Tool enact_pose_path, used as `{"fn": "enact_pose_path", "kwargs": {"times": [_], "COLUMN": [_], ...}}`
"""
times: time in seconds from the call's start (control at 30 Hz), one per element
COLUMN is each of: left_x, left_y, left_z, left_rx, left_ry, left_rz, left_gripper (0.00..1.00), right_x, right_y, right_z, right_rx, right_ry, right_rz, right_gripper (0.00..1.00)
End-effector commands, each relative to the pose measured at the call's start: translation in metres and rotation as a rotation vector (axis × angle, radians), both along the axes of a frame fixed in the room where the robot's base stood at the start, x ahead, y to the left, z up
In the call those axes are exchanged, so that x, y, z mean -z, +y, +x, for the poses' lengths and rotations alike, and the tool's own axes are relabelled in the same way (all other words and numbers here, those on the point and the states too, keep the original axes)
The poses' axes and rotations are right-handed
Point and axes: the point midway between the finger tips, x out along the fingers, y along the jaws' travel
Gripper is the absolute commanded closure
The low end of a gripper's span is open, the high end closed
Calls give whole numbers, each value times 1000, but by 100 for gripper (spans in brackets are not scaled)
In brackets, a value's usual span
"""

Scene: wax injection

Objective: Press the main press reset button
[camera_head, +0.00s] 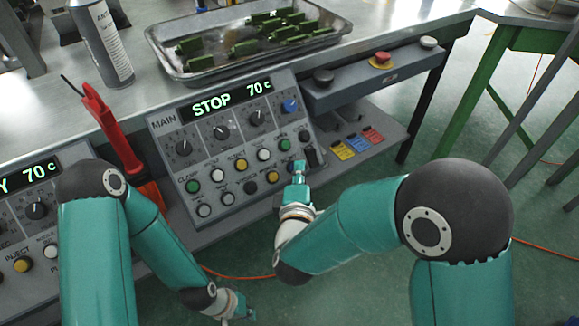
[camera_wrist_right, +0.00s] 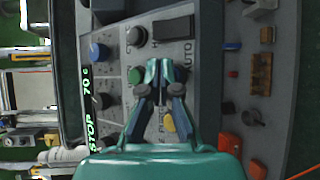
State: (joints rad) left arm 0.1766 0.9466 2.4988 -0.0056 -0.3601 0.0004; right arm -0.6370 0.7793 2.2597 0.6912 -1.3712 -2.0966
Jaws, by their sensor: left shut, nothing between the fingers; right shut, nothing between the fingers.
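The main press panel (camera_head: 222,135) shows "STOP 70c" on its display (camera_head: 232,97). Its lower part has two rows of coloured buttons; most labels are too small to read, so I cannot tell which is reset. My right gripper (camera_head: 299,168) is shut and empty, in front of the panel's lower right buttons. In the right wrist view its fingers (camera_wrist_right: 166,72) lie between a green button (camera_wrist_right: 135,75) and a yellow button (camera_wrist_right: 168,122) and hide part of the panel. I cannot tell whether they touch it. My left gripper (camera_head: 246,313) is shut and empty, low in front of the bench.
A second panel (camera_head: 30,205) stands at the left, with a red-handled tool (camera_head: 110,130) between the panels. A grey box with a red emergency button (camera_head: 381,58) is to the right. A tray (camera_head: 170,62) of green parts and a spray can (camera_head: 100,45) stand on the bench.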

Motion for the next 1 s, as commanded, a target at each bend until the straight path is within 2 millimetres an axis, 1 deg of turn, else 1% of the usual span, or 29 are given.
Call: {"fn": "enact_pose_path", "kwargs": {"times": [0.73,1.0], "left_x": [1,-3], "left_y": [0,0], "left_z": [0,0], "left_rx": [0,0], "left_ry": [0,0], "left_rz": [0,0], "left_gripper": [100,100], "right_x": [4,-1], "right_y": [3,0], "right_z": [4,0], "right_rx": [0,-1], "right_ry": [0,1], "right_rz": [0,-1], "right_gripper": [100,100]}}
